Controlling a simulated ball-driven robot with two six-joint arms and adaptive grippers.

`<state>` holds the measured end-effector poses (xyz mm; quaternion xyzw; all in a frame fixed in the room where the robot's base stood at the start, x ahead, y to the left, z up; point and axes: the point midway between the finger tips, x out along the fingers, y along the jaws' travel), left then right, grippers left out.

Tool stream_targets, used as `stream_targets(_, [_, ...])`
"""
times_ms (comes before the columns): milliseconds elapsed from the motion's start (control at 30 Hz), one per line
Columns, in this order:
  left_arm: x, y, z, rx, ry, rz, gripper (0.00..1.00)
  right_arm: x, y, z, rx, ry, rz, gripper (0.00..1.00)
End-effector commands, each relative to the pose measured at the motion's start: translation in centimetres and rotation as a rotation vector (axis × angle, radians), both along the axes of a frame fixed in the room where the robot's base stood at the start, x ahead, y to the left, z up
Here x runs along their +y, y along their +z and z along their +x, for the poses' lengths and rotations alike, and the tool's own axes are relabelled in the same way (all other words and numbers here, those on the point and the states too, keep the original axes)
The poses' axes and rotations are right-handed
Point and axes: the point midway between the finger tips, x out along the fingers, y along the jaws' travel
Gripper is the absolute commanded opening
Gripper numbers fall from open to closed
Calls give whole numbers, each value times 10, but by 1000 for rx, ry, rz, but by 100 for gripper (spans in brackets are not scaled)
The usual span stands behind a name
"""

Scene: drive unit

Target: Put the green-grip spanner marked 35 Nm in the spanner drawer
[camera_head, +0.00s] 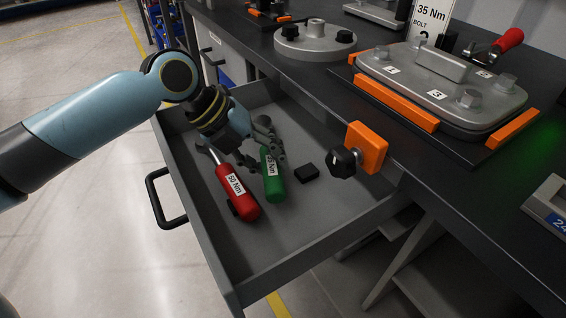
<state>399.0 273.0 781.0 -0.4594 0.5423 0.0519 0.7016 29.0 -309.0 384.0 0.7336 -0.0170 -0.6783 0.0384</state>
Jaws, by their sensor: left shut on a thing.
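The green-grip spanner (272,180) is inside the open spanner drawer (308,240). Its white label is small and partly turned, and seems to read 35 Nm. My left gripper (264,158) reaches down into the drawer and is shut on this spanner near the top of its grip. The gripper hides part of the spanner's shaft, and I cannot tell whether the grip touches the drawer floor. A red-grip spanner (238,192) marked 50 Nm lies beside it on the left. My right gripper is not in view.
An orange block with a black knob (366,147) is at the bench edge. A bolted cover plate (440,85) and a 35 Nm sign (431,15) are on the bench. The drawer's near end is clear.

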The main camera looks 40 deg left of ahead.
Motion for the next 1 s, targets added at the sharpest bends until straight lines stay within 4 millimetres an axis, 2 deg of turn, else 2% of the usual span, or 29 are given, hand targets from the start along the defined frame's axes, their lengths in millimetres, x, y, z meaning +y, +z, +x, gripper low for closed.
stream_targets(167, [-23,2,21,-3,1,-8,0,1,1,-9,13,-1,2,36])
stream_targets(300, [-21,-11,19,1,0,-1,0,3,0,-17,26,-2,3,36])
stream_targets(633, [-21,-14,19,0,-1,-1,0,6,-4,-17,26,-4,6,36])
stream_targets(667, [-21,-15,19,2,0,-1,31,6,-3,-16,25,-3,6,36])
stream_targets(700, [-21,-14,19,2,0,-1,36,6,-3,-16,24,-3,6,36])
stream_targets(833, [-21,-14,19,1,0,-1,52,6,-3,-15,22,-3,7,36])
stream_targets(1000, [-21,-14,19,2,0,-2,52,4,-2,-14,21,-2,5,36])
